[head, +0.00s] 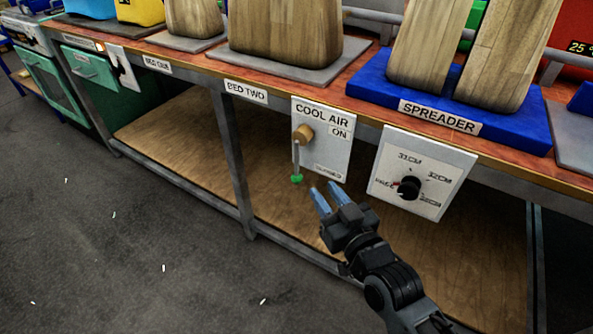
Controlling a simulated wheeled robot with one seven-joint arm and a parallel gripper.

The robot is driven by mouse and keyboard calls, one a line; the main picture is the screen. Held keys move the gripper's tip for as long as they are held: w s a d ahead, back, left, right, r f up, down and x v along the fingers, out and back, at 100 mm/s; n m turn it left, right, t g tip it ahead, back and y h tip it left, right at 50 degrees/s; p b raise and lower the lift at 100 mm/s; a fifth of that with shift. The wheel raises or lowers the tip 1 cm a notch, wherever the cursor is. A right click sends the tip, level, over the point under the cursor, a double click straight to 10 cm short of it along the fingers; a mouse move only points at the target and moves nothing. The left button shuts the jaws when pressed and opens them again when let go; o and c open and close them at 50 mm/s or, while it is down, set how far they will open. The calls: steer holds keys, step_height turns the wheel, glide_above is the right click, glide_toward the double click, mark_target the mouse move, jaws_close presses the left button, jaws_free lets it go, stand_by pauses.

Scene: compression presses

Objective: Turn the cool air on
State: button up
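The white cool air panel (335,152) hangs on the front of the bench, marked "COOL AIR" with "ON" at its upper right and a small unreadable label at its lower right. Its lever (296,158) pivots on a round tan hub (303,134) and hangs down, with a green tip (297,179) at the panel's lower left. My gripper (326,190) is below the panel, a little right of and lower than the green tip. Its two blue fingers are apart with nothing between them. It appears not to touch the lever.
A white dial panel (422,173) with a black knob hangs to the right, close to my arm. A grey table leg (237,165) stands to the left. The wooden lower shelf (190,140) lies behind and is empty where seen. Grey floor (110,230) is open at left.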

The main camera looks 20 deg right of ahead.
steer(key=b, duration=0.1)
glide_toward(298, 157)
steer(key=w, duration=0.5)
steer(key=w+b, duration=0.1)
steer(key=w, duration=0.4)
steer(key=shift+w+a+f+b, duration=0.15)
steer(key=shift+w+f+b, duration=0.15)
steer(key=shift+b, duration=0.1)
steer(key=shift+r, duration=0.1)
jaws_close()
